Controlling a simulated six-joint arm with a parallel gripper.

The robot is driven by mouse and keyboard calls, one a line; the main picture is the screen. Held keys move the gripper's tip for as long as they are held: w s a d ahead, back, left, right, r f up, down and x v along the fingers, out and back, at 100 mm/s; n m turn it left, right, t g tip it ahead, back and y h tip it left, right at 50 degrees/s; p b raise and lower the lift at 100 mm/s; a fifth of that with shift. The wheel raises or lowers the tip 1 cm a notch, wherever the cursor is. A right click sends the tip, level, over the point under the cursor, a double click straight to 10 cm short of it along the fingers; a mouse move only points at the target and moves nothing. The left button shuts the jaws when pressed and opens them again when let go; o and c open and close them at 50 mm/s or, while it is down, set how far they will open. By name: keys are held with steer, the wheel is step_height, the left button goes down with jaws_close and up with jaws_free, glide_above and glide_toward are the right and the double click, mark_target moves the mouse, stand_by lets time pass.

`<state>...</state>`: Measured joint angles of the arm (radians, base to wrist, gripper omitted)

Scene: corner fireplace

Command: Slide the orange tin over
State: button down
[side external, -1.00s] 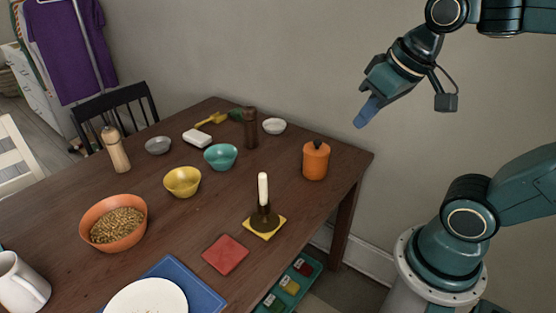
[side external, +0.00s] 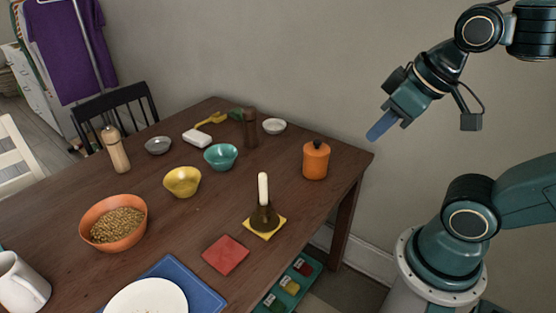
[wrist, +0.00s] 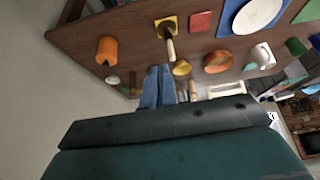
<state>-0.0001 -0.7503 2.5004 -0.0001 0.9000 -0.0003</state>
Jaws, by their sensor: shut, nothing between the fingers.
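The orange tin (side external: 316,161) stands upright on the dark wooden table (side external: 150,255), close to its right-hand end. It has a dark knob on top. It also shows in the wrist view (wrist: 106,51), left of the candle holder. My gripper (side external: 371,138) is shut and empty, its blue fingers pointing down and left. It is in the air up and to the right of the tin in the side view, apart from it. In the wrist view the blue fingers (wrist: 158,72) lie together.
A candle in a dark holder (side external: 264,217) stands on a yellow square in front of the tin. A white bowl (side external: 274,126), a dark brown mill (side external: 250,129) and a teal bowl (side external: 221,157) stand to its left. Bare tabletop surrounds the tin.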

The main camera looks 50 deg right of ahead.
stand_by(0.4)
steer(key=c, duration=1)
jaws_free()
steer(key=shift+w+d+r, duration=0.1)
steer(key=shift+w+r, duration=0.05)
steer(key=shift+w, duration=0.05)
steer(key=o, duration=0.7)
steer(key=shift+w+d+r+m, duration=0.2)
steer(key=shift+w+m, duration=0.2)
steer(key=shift+w, duration=0.15)
steer(key=o, duration=0.3)
steer(key=w+d+r+m+g, duration=0.1)
steer(key=w+d+m, duration=0.3)
steer(key=w, duration=0.3)
steer(key=shift+w+m+g+h, duration=0.3)
steer(key=shift+w, duration=0.1)
steer(key=w+d+f+m+g, duration=0.2)
steer(key=w+d+f+m, duration=0.4)
steer(key=d, duration=0.4)
steer(key=w+d+f+m+g, duration=0.2)
steer(key=w+d+f+m, duration=0.4)
steer(key=d, duration=0.5)
steer(key=shift+w+d+f+m, duration=0.3)
steer(key=shift+w+f, duration=0.9)
steer(key=shift+w, duration=0.7)
steer(key=shift+a, duration=0.1)
